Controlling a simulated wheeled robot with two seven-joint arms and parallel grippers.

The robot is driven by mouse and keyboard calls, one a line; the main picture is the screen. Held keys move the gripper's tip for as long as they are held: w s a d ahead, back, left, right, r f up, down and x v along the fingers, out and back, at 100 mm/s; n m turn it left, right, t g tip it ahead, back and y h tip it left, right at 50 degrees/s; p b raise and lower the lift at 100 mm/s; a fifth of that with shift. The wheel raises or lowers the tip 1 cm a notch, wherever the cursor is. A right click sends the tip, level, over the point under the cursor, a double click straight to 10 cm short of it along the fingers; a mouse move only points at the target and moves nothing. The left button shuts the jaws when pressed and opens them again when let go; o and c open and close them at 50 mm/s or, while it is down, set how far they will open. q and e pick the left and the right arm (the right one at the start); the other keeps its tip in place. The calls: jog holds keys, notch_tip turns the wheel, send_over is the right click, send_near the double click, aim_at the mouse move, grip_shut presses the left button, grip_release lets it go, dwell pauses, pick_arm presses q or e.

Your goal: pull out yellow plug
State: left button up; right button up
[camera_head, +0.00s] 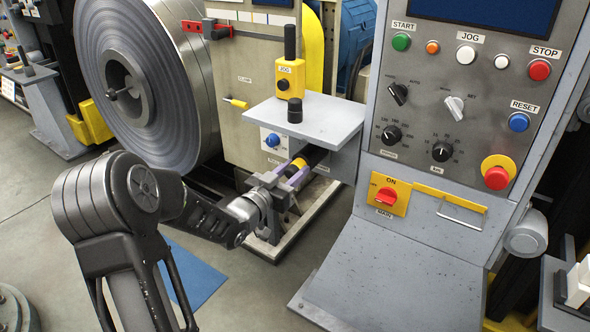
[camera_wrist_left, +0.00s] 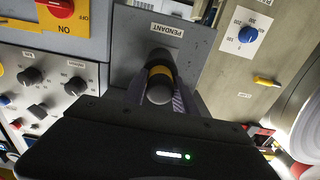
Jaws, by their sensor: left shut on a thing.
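The yellow plug (camera_head: 299,164) is a black cylinder with a yellow band, below the small grey shelf in the head view. In the left wrist view the plug (camera_wrist_left: 160,78) stands out end-on from the grey panel under the label PENDANT. My left gripper (camera_head: 292,178) reaches in from the left and is shut on the plug, with one finger on each side. The fingers (camera_wrist_left: 161,98) also show in the left wrist view. The socket behind the plug is hidden, so I cannot tell how deep it sits. My right gripper is not in view.
The grey shelf (camera_head: 308,121) above carries a yellow jog pendant (camera_head: 290,78). The control console (camera_head: 450,170) with buttons and knobs stands close on the right. A large steel coil (camera_head: 150,80) is at the left. Open floor (camera_head: 40,225) lies at the lower left.

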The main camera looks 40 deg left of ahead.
aim_at(288, 174)
pick_arm(q)
grip_shut()
jog(key=shift+s, duration=0.15)
dwell(0.4)
jog(key=shift+s, duration=2.85)
jog(key=shift+s, duration=0.15)
jog(key=shift+s, duration=0.25)
jog(key=s, duration=0.8)
jog(key=shift+d+p, duration=0.15)
jog(key=shift+p, duration=0.15)
jog(key=shift+r, duration=0.1)
